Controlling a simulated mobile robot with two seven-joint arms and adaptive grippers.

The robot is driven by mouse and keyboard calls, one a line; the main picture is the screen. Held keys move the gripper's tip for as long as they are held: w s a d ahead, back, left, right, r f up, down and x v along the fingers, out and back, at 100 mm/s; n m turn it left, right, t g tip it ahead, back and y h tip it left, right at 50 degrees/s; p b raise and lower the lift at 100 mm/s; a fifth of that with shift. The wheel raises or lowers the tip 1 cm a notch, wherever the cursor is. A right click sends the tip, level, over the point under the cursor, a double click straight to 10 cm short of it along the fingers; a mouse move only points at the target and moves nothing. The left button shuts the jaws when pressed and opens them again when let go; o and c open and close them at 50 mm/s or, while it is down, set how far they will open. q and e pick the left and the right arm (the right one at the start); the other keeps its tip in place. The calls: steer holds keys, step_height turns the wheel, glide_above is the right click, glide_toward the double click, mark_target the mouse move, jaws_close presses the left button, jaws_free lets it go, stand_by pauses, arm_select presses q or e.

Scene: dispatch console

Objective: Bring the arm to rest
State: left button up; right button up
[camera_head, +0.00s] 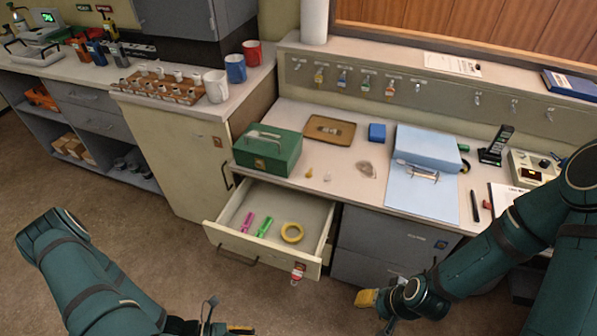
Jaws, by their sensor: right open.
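My right arm comes in from the right, and its open gripper (375,311) hangs in front of the grey drawer unit below the desk. Nothing shows between its fingers. My left arm comes in from the lower left, over the floor. Its gripper (224,325) is partly cut off by the bottom edge, so I cannot tell whether it is open. Both grippers look clear of the open drawer (234,238). The drawer holds a yellow ring (292,233), a magenta item (248,221) and a green item (265,226).
Several mugs stand on the left cabinet. Floor (150,235) is free left of the drawer.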

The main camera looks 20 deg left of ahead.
arm_select(q)
steer(key=w+d+r+m+g+y, duration=0.1)
steer(key=w+d+r+m+y, duration=0.1)
steer(key=m, duration=0.8)
steer(key=w+d+r+m+g+y, duration=0.1)
steer(key=w+d+r+m+y, duration=0.2)
steer(key=w+m, duration=0.3)
steer(key=w+d+r+m+g+y, duration=0.1)
steer(key=w+m+y, duration=0.4)
steer(key=m, duration=1.1)
steer(key=shift+d+r, duration=0.85)
steer(key=shift+d, duration=0.3)
